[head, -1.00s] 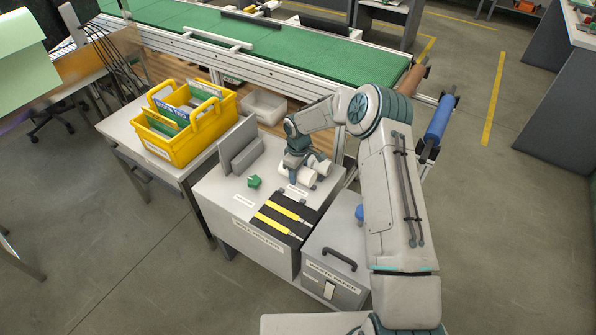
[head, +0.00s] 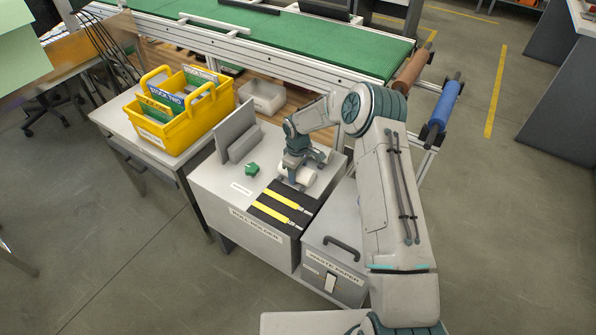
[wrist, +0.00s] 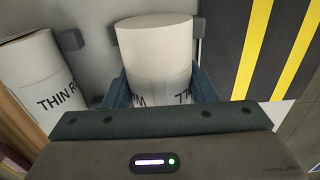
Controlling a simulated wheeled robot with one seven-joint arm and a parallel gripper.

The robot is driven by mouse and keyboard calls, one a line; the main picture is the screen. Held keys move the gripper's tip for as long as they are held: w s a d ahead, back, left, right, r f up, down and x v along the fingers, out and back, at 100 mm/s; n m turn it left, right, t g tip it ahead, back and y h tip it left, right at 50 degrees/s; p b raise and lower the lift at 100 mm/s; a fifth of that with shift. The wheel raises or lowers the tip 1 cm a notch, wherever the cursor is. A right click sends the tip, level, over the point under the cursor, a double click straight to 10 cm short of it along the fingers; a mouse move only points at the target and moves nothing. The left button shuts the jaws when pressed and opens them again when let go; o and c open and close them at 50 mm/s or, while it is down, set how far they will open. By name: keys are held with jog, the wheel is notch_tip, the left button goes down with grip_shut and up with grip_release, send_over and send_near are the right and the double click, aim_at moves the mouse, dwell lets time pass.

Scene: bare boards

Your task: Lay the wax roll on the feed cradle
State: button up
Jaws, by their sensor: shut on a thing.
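My gripper (wrist: 160,88) is shut on a white roll (wrist: 156,48), with one blue finger on each side of it. The roll has dark print, mostly hidden by my gripper, so I cannot read which roll it is. A second white roll (wrist: 42,72), printed "THIN R…", lies apart to the left in the wrist view. In the head view my gripper (head: 297,172) is low over the right part of a grey cabinet top, with white roll surface (head: 302,179) showing below it. No feed cradle is labelled legibly.
The grey cabinet (head: 264,235), labelled "ROLL HOLDER", has a black pad (head: 270,212) with yellow strips, a green knob (head: 252,169) and an upright grey plate (head: 235,128). A waste paper box (head: 334,274) stands right. A yellow crate (head: 180,132) stands left.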

dwell(0.4)
jog(key=o, duration=1.2)
jog(key=shift+r, duration=0.1)
notch_tip(320, 180, up, 14)
jog(key=shift+f, duration=0.15)
